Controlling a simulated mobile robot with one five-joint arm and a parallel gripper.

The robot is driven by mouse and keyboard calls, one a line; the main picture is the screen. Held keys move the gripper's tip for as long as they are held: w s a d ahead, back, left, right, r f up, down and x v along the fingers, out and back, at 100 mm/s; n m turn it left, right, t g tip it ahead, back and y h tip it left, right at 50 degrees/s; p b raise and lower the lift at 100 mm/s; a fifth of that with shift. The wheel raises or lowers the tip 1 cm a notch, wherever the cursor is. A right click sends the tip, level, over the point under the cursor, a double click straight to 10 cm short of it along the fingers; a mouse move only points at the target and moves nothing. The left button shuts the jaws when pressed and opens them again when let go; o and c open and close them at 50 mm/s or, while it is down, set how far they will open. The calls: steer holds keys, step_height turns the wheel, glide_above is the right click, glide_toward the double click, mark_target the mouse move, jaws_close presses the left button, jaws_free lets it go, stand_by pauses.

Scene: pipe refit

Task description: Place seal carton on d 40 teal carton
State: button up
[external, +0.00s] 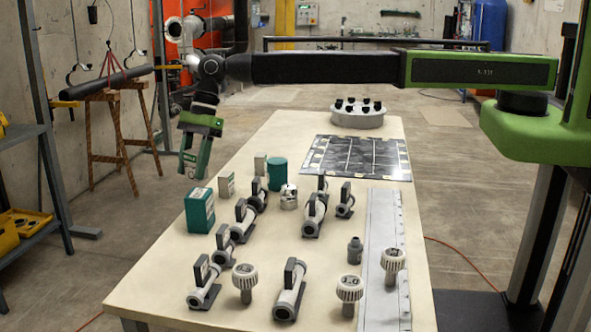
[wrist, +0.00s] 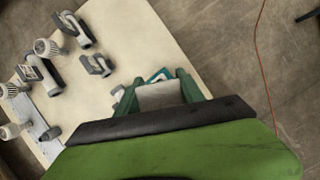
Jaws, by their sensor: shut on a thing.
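My gripper (external: 190,172) hangs above the table's far left side, its green fingers pointing down. In the wrist view the gripper (wrist: 163,92) is shut on a pale grey box-shaped thing (wrist: 163,96), apparently the seal carton; its label cannot be read. In the external view the held thing is mostly hidden by the fingers. The teal carton (external: 199,212) stands upright on the table near the left edge, below my gripper and apart from it. A bit of teal with a white patch (wrist: 160,75) shows just beyond the fingers in the wrist view, probably this carton.
Two small pale cartons (external: 227,185) (external: 261,164) and a teal cylinder (external: 277,174) stand close to the teal carton's right. Several grey pipe fittings (external: 313,215) crowd the table's middle and front. A dark panel (external: 356,158) and a round grey holder (external: 358,117) lie farther back.

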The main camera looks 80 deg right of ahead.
step_height(320, 180, down, 4)
steer(key=b, duration=0.4)
steer(key=shift+f, duration=0.15)
steer(key=shift+r, duration=0.25)
steer(key=shift+f, duration=0.2)
steer(key=o, duration=1.4)
steer(key=shift+c, duration=0.2)
steer(key=shift+r, duration=0.15)
steer(key=shift+d+r+p, duration=0.1)
steer(key=shift+r+p, duration=0.25)
steer(key=shift+p, duration=0.2)
steer(key=p+v, duration=1)
steer(key=v, duration=0.1)
steer(key=shift+s+d, duration=0.15)
steer(key=shift+d, duration=0.05)
steer(key=shift+r, duration=0.1)
